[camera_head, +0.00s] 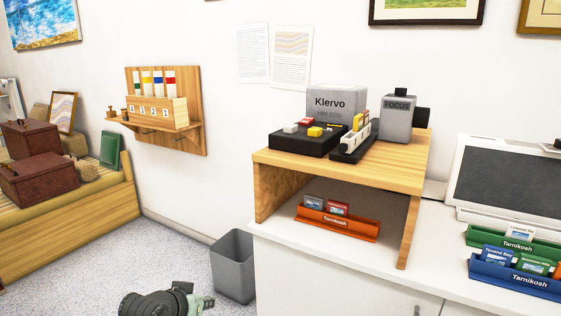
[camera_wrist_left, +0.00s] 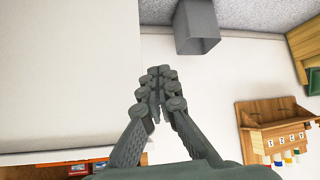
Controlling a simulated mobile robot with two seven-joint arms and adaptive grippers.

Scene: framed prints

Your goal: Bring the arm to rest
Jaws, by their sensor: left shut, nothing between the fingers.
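My left gripper (camera_head: 190,299) shows at the bottom of the head view, low in front of the grey waste bin and left of the white counter. In the left wrist view its two fingers (camera_wrist_left: 156,78) are brought together at the tips with nothing between them. The gripper is apart from the counter, the bin and the shelves. My right gripper is in neither view.
The white counter (camera_head: 275,262) carries a wooden riser (camera_head: 262,190) with an orange card holder (camera_head: 338,222) beneath. A grey bin (camera_head: 232,267) stands at its left end. A wooden wall rack (camera_head: 190,95) and a bench (camera_head: 110,210) are at left. Open floor (camera_head: 100,275) lies between.

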